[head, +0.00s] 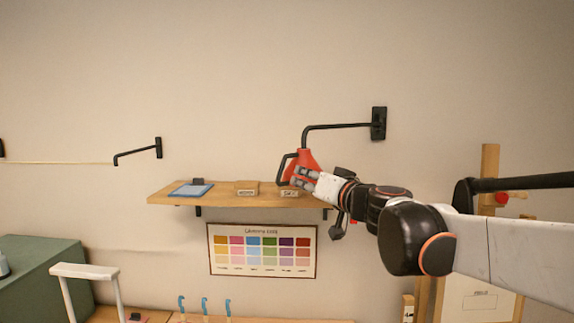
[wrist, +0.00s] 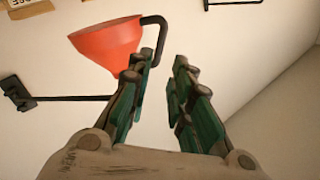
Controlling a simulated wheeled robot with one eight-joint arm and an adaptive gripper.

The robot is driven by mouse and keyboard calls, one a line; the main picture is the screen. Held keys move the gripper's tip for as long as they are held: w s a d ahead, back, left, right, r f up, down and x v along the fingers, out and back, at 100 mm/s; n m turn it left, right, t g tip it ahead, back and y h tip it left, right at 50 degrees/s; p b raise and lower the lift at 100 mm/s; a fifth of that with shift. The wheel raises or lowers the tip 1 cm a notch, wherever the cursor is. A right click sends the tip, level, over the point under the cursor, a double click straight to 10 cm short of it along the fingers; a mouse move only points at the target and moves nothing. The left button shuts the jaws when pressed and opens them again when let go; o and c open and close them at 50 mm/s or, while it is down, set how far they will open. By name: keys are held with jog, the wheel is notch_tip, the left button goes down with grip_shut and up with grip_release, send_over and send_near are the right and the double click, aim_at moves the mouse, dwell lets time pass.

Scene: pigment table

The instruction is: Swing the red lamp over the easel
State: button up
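The red lamp (head: 306,159) hangs at the end of a black bent arm (head: 335,127) on a wall bracket, above the shelf's right part. A black handle (head: 281,171) curves from its left side. In the wrist view, the red shade (wrist: 104,42) is beyond and left of my fingers, with its black handle (wrist: 160,35) by the left fingertip. My gripper (head: 304,179) is close against the lamp in the head view. In the wrist view, its fingers (wrist: 165,75) are apart with nothing clearly between them. The wooden easel (head: 490,160) stands at the right, partly hidden by my arm.
A wooden shelf (head: 222,199) with a blue tray (head: 191,190) and small boxes (head: 246,187) is just below the lamp. A colour chart (head: 262,251) hangs under it. Another black wall arm (head: 137,151) is at left. A dark bar (head: 525,182) crosses before the easel.

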aim_at(282, 170)
jog(key=p+x, duration=0.2)
jog(key=x, duration=1)
jog(key=shift+w+a+p, duration=0.1)
jog(key=shift+w+p, duration=0.2)
jog(key=shift+p, duration=0.05)
grip_shut()
